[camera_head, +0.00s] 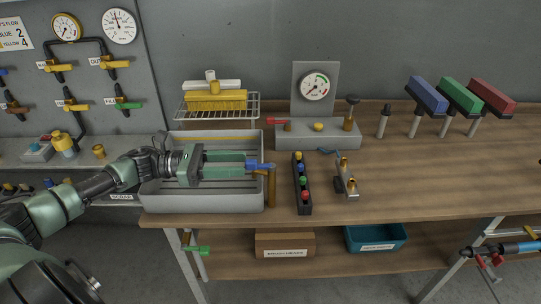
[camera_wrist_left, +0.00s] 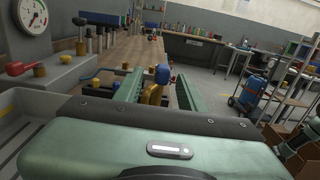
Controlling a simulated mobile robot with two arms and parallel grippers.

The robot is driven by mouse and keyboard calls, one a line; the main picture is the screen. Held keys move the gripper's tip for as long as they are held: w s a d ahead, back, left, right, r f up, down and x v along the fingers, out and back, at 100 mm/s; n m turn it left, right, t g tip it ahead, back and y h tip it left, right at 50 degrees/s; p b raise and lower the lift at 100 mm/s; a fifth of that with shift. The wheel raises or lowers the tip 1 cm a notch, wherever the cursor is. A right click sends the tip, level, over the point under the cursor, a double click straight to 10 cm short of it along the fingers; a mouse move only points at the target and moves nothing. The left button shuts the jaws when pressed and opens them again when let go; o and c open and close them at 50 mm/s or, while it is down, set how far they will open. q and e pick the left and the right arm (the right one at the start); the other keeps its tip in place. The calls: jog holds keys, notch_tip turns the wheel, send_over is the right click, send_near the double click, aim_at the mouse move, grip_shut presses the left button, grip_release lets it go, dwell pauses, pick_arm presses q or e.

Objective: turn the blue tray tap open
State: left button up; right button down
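The blue tray tap has a blue handle (camera_head: 262,166) on a brass body at the right side of the grey tray (camera_head: 205,202). In the left wrist view the blue handle (camera_wrist_left: 162,74) stands above the yellow body (camera_wrist_left: 153,95). My left gripper (camera_head: 250,163) reaches over the tray from the left, its two green fingers apart. In the wrist view the handle shows between the fingers, near their tips, with a gap on each side. Whether a finger touches it cannot be told.
A black strip with coloured knobs (camera_head: 302,185) and a brass-fitted manifold (camera_head: 345,177) lie right of the tray. A gauge stand (camera_head: 315,110) with a red lever and a wire rack with a yellow brush (camera_head: 216,100) stand behind.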

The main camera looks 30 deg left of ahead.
aim_at(259, 165)
pick_arm(q)
jog(key=x, duration=0.1)
jog(key=p+x, duration=0.1)
jog(key=x, duration=0.1)
jog(key=shift+d+r, duration=0.3)
jog(key=shift+d, duration=0.15)
jog(key=shift+p+x, duration=0.45)
jog(key=shift+x, duration=0.75)
jog(key=shift+w+d+f, duration=0.15)
jog(key=shift+w+d, duration=0.1)
jog(key=shift+d, duration=0.05)
jog(key=shift+w+d+f, duration=0.1)
jog(key=shift+d, duration=0.1)
grip_shut()
pick_arm(e)
jog(key=s+r, duration=0.2)
jog(key=s, duration=0.1)
jog(key=shift+r, duration=0.1)
